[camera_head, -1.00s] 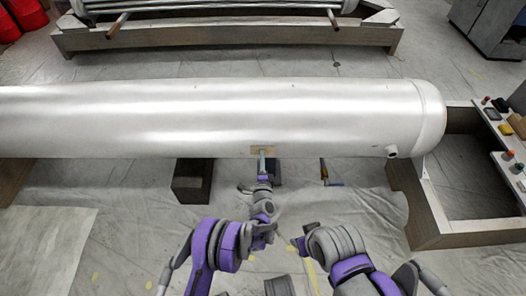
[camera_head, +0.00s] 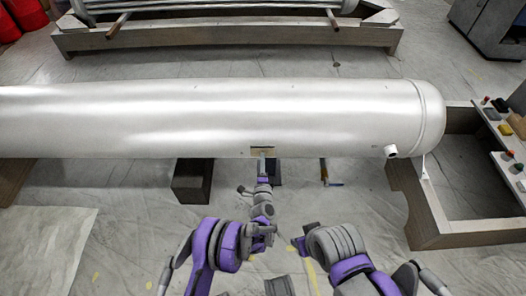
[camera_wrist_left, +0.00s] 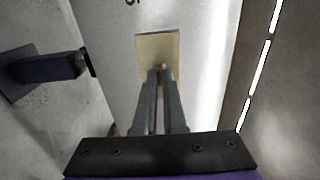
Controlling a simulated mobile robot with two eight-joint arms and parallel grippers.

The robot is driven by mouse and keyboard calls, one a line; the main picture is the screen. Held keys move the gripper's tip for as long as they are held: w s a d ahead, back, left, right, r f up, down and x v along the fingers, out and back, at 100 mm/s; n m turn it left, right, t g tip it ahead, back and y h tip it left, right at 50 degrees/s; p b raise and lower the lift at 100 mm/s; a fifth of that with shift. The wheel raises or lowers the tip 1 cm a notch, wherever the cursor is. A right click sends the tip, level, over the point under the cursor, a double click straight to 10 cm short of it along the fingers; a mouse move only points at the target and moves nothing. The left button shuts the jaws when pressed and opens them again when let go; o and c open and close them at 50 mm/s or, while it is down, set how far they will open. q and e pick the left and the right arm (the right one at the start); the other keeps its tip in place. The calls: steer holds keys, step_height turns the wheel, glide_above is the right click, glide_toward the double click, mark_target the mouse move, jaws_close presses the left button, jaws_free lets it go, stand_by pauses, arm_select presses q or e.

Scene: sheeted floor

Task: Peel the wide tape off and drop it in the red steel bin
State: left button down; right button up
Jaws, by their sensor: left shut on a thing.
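The wide tape (camera_head: 263,150) is a tan rectangle on the lower near side of the long silver tank (camera_head: 150,115). It also shows in the left wrist view (camera_wrist_left: 158,45), where the fingertips meet its lower part. My left gripper (camera_head: 262,157) is shut on the tape at its near edge, its narrow fingers (camera_wrist_left: 160,72) close together. A dark patch shows within the tan area in the head view; I cannot tell how much is lifted. My right arm is folded at lower centre, and its gripper (camera_head: 299,243) is too unclear to read.
Red containers (camera_head: 22,14) stand at the far upper left, partly cut off; I cannot tell which is the steel bin. Dark support blocks (camera_head: 192,182) stand under the tank. A tool (camera_head: 325,172) lies near it. A wooden frame (camera_head: 425,215) stands right. Sheeted floor is open at left.

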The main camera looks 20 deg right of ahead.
arm_select(q)
steer(key=shift+p+v, duration=0.5)
steer(key=shift+v, duration=1.55)
steer(key=shift+s, duration=0.15)
steer(key=v, duration=0.3)
steer(key=shift+s+a, duration=0.15)
steer(key=shift+s, duration=0.2)
steer(key=shift+a+r, duration=0.1)
